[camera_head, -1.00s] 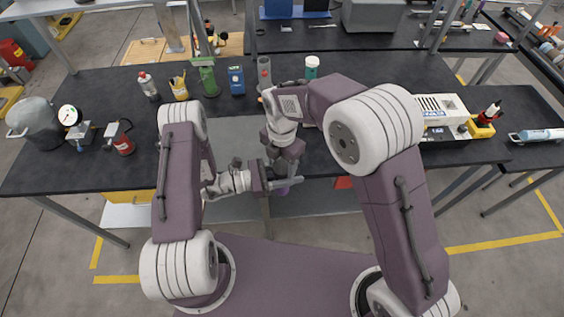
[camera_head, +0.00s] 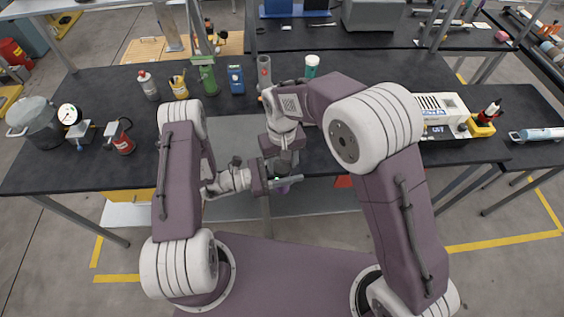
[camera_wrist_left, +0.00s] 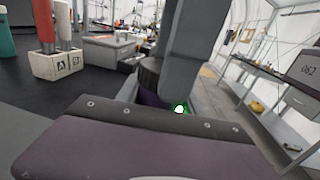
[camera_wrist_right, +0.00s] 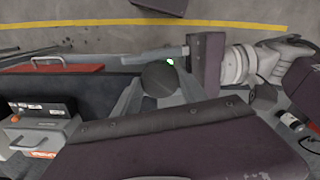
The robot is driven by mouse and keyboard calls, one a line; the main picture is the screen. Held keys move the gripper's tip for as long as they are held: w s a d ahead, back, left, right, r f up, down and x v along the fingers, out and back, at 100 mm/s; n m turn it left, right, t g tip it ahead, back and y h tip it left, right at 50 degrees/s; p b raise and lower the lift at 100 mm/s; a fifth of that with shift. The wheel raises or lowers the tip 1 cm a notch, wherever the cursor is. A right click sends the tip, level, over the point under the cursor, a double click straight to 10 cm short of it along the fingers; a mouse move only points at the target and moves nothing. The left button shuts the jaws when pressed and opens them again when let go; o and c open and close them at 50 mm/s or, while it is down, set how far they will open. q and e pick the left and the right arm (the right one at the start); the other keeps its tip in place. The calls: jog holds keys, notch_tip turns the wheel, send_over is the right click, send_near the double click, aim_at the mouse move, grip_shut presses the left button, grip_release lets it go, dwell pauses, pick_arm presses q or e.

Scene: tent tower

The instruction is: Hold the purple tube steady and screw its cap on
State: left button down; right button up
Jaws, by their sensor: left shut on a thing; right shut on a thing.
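The purple tube (camera_head: 283,188) is low in the middle of the head view, at the front edge of the bench, mostly hidden by my grippers. My left gripper (camera_head: 284,181) is shut on its body from the left. In the left wrist view a purple strip of the tube (camera_wrist_left: 151,99) shows below the dark cap (camera_wrist_left: 149,71). My right gripper (camera_wrist_right: 160,82) comes from above and is shut on the cap, whose round dark top shows in the right wrist view (camera_wrist_right: 160,77). The cap sits at the tube's upper end; whether its thread is engaged cannot be told.
A white block marked A and B (camera_wrist_left: 58,66) holds tubes nearby. Bottles, a blue meter (camera_head: 236,80) and a green stand (camera_head: 207,77) are farther back. A pot (camera_head: 37,124) and gauge are at left, a white device (camera_head: 441,117) at right.

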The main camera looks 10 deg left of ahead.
jog(key=o, duration=1.6)
notch_tip(320, 180, up, 12)
jog(key=shift+w+r, duration=0.1)
jog(key=s+d+f+m, duration=0.1)
jog(key=d+f+m, duration=0.15)
jog(key=d, duration=0.55)
jog(key=s+d+f+m, duration=0.1)
jog(key=d+f, duration=0.3)
jog(key=d, duration=0.5)
jog(key=s+d+f, duration=0.1)
jog(key=s+d, duration=0.1)
jog(key=s+d+f+m, duration=0.1)
jog(key=s+d, duration=0.2)
jog(key=s+d+f+m+t, duration=0.1)
jog(key=s+d+f, duration=0.1)
jog(key=s, duration=0.1)
jog(key=shift+d, duration=0.35)
